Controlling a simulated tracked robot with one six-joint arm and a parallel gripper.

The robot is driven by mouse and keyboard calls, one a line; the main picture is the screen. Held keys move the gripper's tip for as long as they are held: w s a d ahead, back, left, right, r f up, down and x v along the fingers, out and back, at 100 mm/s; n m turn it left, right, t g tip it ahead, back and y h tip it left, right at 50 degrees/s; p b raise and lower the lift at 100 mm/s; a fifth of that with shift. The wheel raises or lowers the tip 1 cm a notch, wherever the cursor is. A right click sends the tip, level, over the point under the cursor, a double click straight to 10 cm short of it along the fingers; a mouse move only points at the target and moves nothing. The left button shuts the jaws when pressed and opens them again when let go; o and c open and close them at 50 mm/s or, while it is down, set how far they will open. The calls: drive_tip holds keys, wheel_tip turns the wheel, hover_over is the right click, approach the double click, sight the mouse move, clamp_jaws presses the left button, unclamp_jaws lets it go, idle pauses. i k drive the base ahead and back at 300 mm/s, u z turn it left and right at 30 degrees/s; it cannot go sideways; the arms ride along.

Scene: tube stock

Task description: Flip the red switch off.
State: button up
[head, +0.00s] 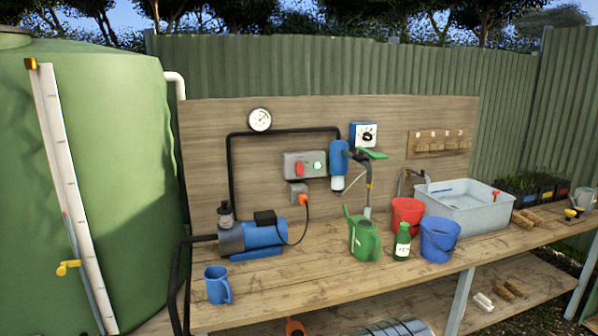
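The red switch (299,169) is a small upright red rocker on the left part of a grey box (292,158). The box is mounted on the wooden backboard, left of the blue filter. A round green light (318,167) sits to the right of the switch and looks lit. Nothing covers the switch. Which way the rocker is tipped is too small to tell. My gripper is not in view.
Below the box, an orange plug (303,200) sits in a socket, with its cable running to the blue pump (262,236). A blue jug (217,284), green watering can (363,236) and buckets stand on the bench (300,285). The bench front between jug and can is clear.

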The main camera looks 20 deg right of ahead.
sight(299, 166)
drive_tip(key=z, duration=1.75)
drive_tip(key=i, duration=1.05)
drive_tip(key=u, duration=1.55)
